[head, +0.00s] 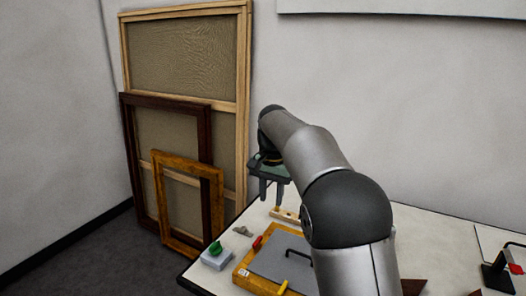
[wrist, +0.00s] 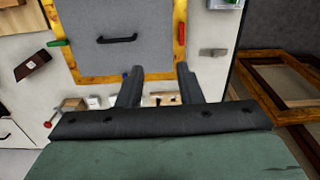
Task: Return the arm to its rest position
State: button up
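My gripper (head: 272,198) hangs over the back left of the table in the head view, its two fingers pointing down. In the wrist view my gripper (wrist: 158,75) shows its fingers apart, with nothing between them. My arm reaches across the table and hides part of it. Below lies a gilt frame (head: 248,284) with a grey panel (head: 285,262) and a dark handle inside it. The gilt frame (wrist: 180,25) and panel (wrist: 148,58) also show in the wrist view, apart from the fingers.
A white block (head: 215,260) with a green thing (head: 215,247) on it stands near the left table edge. A small grey piece (head: 242,231) lies behind it. Large frames (head: 190,100) lean on the wall. A black stand (head: 497,275) is at the right.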

jog(key=s+d+n, duration=0.2)
jog(key=s+d, duration=0.6)
jog(key=s, duration=0.5)
jog(key=s+d+f+n, duration=0.1)
jog(key=s+d+f, duration=0.1)
jog(key=s, duration=0.5)
jog(key=s+d+f+n, duration=0.1)
jog(key=s+f, duration=0.4)
jog(key=s, duration=0.3)
jog(key=s+d+f+n, duration=0.1)
jog(key=s+d+f, duration=0.1)
jog(key=s, duration=0.5)
jog(key=shift+s+d+f+t, duration=0.15)
jog(key=shift+d+f+t, duration=0.15)
jog(key=shift+f, duration=0.45)
